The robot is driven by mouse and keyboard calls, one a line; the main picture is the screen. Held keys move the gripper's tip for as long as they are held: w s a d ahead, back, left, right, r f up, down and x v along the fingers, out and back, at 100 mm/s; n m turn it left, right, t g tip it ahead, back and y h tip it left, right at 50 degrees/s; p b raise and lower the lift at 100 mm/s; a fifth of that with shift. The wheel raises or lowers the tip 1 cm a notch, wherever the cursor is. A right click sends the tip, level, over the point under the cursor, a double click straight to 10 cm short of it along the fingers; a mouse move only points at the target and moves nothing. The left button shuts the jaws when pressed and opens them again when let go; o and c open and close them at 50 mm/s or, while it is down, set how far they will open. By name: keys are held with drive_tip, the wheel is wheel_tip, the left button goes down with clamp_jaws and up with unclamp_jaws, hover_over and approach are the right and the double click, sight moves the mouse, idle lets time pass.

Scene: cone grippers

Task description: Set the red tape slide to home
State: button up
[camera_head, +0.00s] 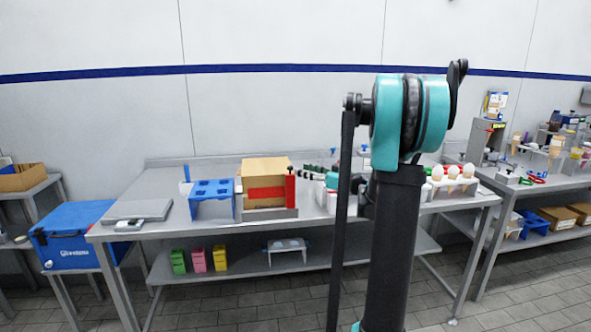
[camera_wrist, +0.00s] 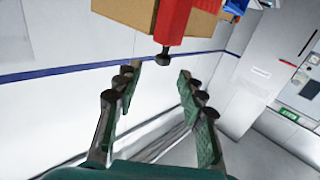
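In the head view a cardboard box (camera_head: 265,168) with a red band (camera_head: 266,194) on its front sits in a grey holder on the table. An upright red slide piece (camera_head: 290,188) stands at the box's right end. My gripper (camera_head: 311,173) is just right of it, partly hidden behind my arm. In the wrist view the red slide (camera_wrist: 172,22), with a dark knob (camera_wrist: 163,58) at its end, shows at the top beside the box (camera_wrist: 125,10). My gripper (camera_wrist: 160,82) is open; the knob lies at the gap between the fingertips, with no clear contact.
Left of the box are a blue rack (camera_head: 211,188) and a flat grey plate (camera_head: 138,210). A white holder with cones (camera_head: 453,182) stands to the right. Colored bins (camera_head: 199,260) sit on the lower shelf. The tabletop front is mostly clear.

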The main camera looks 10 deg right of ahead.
drive_tip(key=v, duration=0.5)
drive_tip(key=shift+s+d, duration=0.25)
drive_tip(key=shift+s, duration=0.05)
drive_tip(key=s+a+f+m+g+h, duration=0.4)
drive_tip(key=s+a+f+g+h, duration=0.15)
drive_tip(key=s+a+f, duration=0.75)
drive_tip(key=s+d+f+m+g+h, duration=0.1)
drive_tip(key=s+d+f+m+h, duration=0.1)
drive_tip(key=s+f, duration=0.4)
drive_tip(key=s+d+f+m+g+h, duration=0.2)
drive_tip(key=s+d+f+h, duration=0.3)
drive_tip(key=s, duration=0.7)
drive_tip(key=shift+s+d+f+m, duration=0.25)
drive_tip(key=shift+d+f+m, duration=0.25)
drive_tip(key=shift+d, duration=0.05)
